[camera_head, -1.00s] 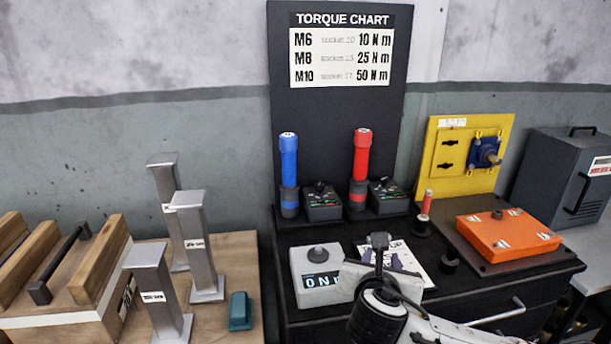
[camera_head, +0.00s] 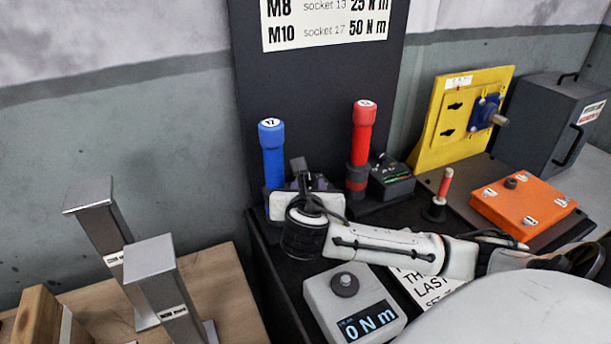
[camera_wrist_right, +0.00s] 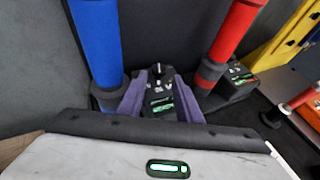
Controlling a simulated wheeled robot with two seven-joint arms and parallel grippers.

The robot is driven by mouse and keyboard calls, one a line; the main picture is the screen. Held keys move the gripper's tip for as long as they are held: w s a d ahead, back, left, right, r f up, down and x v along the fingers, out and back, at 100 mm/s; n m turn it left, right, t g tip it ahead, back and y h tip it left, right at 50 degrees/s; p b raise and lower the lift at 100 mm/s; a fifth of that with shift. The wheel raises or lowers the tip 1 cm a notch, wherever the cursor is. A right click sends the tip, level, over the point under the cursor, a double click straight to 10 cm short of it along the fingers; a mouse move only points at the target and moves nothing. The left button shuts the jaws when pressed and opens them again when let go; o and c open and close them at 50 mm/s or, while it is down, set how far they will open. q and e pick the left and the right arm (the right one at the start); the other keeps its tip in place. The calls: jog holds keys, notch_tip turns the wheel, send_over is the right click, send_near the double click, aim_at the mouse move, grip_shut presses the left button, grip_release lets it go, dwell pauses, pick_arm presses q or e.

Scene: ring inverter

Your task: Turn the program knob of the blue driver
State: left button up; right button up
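The blue driver (camera_head: 272,152) stands upright in its dark holder at the back of the bench, and it also shows at the left in the right wrist view (camera_wrist_right: 97,40). Its dark program box (camera_wrist_right: 158,100) stands just right of it, with a small black knob (camera_wrist_right: 157,72) on top. In the head view my right gripper (camera_head: 308,182) covers most of this box. In the right wrist view the two purple fingers of my right gripper (camera_wrist_right: 161,88) are spread, with the box and knob showing between them. I cannot tell how close the fingertips are to the knob. My left gripper is not in view.
The red driver (camera_head: 363,140) and its box (camera_head: 391,181) stand close on the right. A grey torque tester (camera_head: 345,285) reading "0 N m" sits in front. An orange box (camera_head: 525,205) and yellow panel (camera_head: 450,125) are farther right. Metal posts (camera_head: 105,235) stand at left.

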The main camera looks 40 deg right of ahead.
aim_at(309, 176)
jog(key=x, duration=0.6)
jog(key=shift+w+d+f, duration=0.1)
jog(key=shift+w, duration=0.1)
jog(key=c, duration=0.7)
